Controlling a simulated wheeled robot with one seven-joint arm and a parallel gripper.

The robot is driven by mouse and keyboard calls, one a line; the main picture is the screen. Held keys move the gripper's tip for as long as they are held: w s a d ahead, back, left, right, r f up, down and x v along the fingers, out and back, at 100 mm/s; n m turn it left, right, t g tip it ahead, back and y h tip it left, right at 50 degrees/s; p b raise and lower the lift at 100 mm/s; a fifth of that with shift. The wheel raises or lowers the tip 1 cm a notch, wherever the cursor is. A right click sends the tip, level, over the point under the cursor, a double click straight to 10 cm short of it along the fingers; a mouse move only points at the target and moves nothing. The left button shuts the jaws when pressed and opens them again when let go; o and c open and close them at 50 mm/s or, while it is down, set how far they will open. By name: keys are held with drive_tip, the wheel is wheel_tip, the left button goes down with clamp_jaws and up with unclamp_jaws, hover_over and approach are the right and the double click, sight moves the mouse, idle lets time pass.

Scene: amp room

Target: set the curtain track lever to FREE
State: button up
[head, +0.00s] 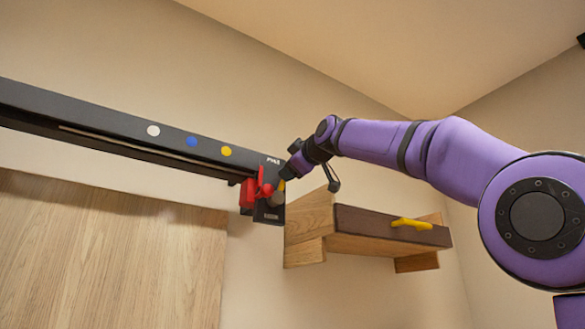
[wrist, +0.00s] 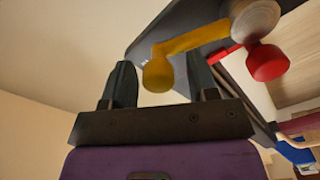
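The dark curtain track (head: 95,122) runs along the wall and ends at a dark end block (head: 268,213). A label there is too small to read surely. Near the block is a red lever part (head: 250,192); in the wrist view its red knob (wrist: 267,62) is to the right. A yellow lever (wrist: 195,40) with a round knob runs from a grey round hub (wrist: 255,20). My gripper (head: 284,181) is at the end block. In the wrist view my gripper (wrist: 160,82) is open, with the yellow knob appearing between its fingertips; I cannot tell whether they touch.
White (head: 153,131), blue (head: 192,141) and yellow (head: 226,151) dots mark the track. A wooden panel (head: 100,255) is lower left.

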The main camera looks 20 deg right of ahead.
drive_tip(key=shift+s, duration=0.1)
drive_tip(key=v, duration=1)
drive_tip(key=shift+s, duration=0.3)
drive_tip(key=shift+d, duration=0.1)
drive_tip(key=s+d+f+m+g+h, duration=0.2)
drive_tip(key=s+f, duration=0.6)
drive_tip(key=f, duration=1)
drive_tip(key=s+d+f+m+g+h, duration=0.1)
drive_tip(key=s+d+f+m+g, duration=0.3)
drive_tip(key=s+f, duration=0.5)
drive_tip(key=s+d+f+m+g+h, duration=0.2)
drive_tip(key=s+f+m+g, duration=0.4)
drive_tip(key=f, duration=2.3)
drive_tip(key=s+d+m, duration=0.1)
drive_tip(key=s+m, duration=0.1)
drive_tip(key=shift+s+d+f+m+h, duration=0.2)
drive_tip(key=shift+f+m+h, duration=0.05)
drive_tip(key=shift+m+h, duration=0.05)
